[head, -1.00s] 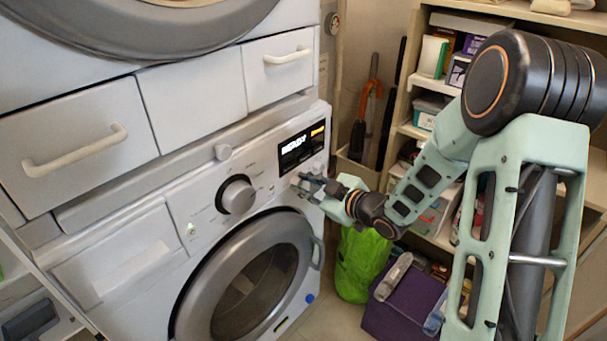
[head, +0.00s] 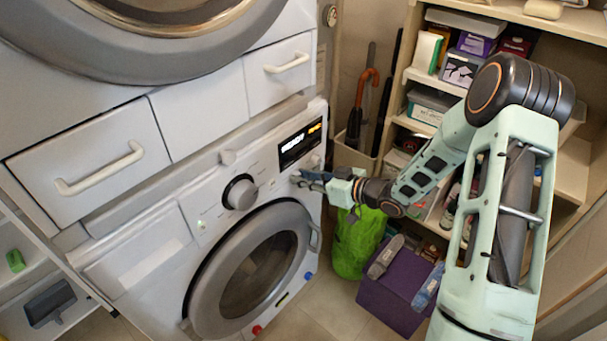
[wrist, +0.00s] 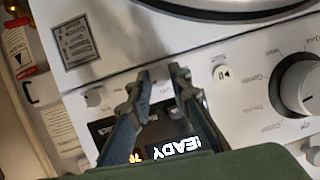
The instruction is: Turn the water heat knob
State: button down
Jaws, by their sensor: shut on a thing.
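A white washing machine has a control panel with a lit display (head: 300,145) and a large round dial (head: 240,193). The display (wrist: 175,148) and the dial (wrist: 305,88) also show in the wrist view, upside down. My gripper (head: 296,179) is at the panel, right of the large dial and below the display. In the wrist view, my gripper (wrist: 160,78) has its two fingers close together, shut on a small white knob (wrist: 159,90), which they partly hide.
The round washer door (head: 250,265) is below the panel, and drawers (head: 90,165) are above it. A green bag (head: 358,243) and a purple box (head: 395,298) stand on the floor to the right, near full shelves (head: 425,110).

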dwell(0.3)
jog(key=c, duration=1.8)
grip_release()
jog(key=shift+o, duration=0.2)
jog(key=v, duration=1.2)
jog(key=shift+w, duration=0.1)
